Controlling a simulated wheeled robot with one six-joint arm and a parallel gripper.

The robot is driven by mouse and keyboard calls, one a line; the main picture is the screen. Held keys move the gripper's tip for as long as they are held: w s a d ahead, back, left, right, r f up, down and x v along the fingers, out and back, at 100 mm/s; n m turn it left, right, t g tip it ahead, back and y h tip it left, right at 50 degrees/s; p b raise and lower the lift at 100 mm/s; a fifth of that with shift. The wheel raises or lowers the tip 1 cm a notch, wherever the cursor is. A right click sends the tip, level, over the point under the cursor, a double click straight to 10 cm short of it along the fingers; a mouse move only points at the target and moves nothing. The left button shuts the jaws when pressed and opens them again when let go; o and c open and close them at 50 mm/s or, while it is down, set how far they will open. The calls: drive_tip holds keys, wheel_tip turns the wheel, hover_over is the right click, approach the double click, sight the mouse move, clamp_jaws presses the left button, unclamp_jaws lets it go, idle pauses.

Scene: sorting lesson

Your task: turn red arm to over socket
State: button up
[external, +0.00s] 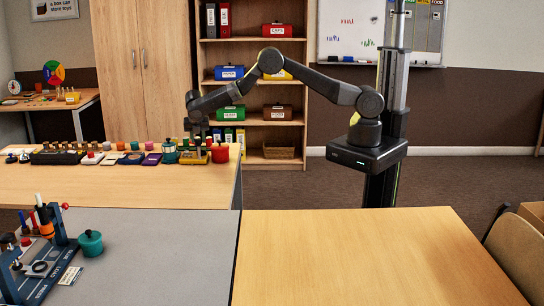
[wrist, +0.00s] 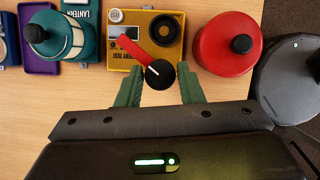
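A yellow box (wrist: 178,48) with lettering that seems to read "battery test" stands on the table in the wrist view. Its red arm (wrist: 136,50) runs from a black knob (wrist: 160,74) up and left, its tip near a small pale-and-dark window. A dark round socket (wrist: 165,30) lies up and right of the arm's tip; the arm is not over it. My gripper (wrist: 160,72) is open, its green fingers on either side of the knob with a gap to each. In the external view my gripper (external: 198,135) hangs above the row of items; the box is mostly hidden there.
A red canister (wrist: 226,45) with a black knob stands close right of the box. A teal lantern (wrist: 55,35) and a purple tray (wrist: 40,62) are to the left. The grey table (external: 150,240) holds a blue stand (external: 60,250); the front right table (external: 350,260) is clear.

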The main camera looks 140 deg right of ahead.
drive_tip(key=c, duration=0.5)
drive_tip(key=shift+m, duration=0.3)
drive_tip(key=shift+w+m+y+b, duration=0.1)
drive_tip(key=shift+m+y+b, duration=0.2)
drive_tip(key=shift+m+b, duration=0.25)
drive_tip(key=m+g+y, duration=0.1)
drive_tip(key=m, duration=0.2)
drive_tip(key=shift+d+m, duration=0.15)
drive_tip(key=shift+m, duration=0.1)
drive_tip(key=m+y, duration=0.1)
drive_tip(key=m, duration=0.1)
drive_tip(key=m+p, duration=0.1)
drive_tip(key=m, duration=0.1)
drive_tip(key=shift+d+r+m+g+y, duration=0.1)
drive_tip(key=shift+m+g+y, duration=0.2)
drive_tip(key=shift+m+y, duration=0.1)
drive_tip(key=o, duration=1)
drive_tip(key=shift+c, duration=0.2)
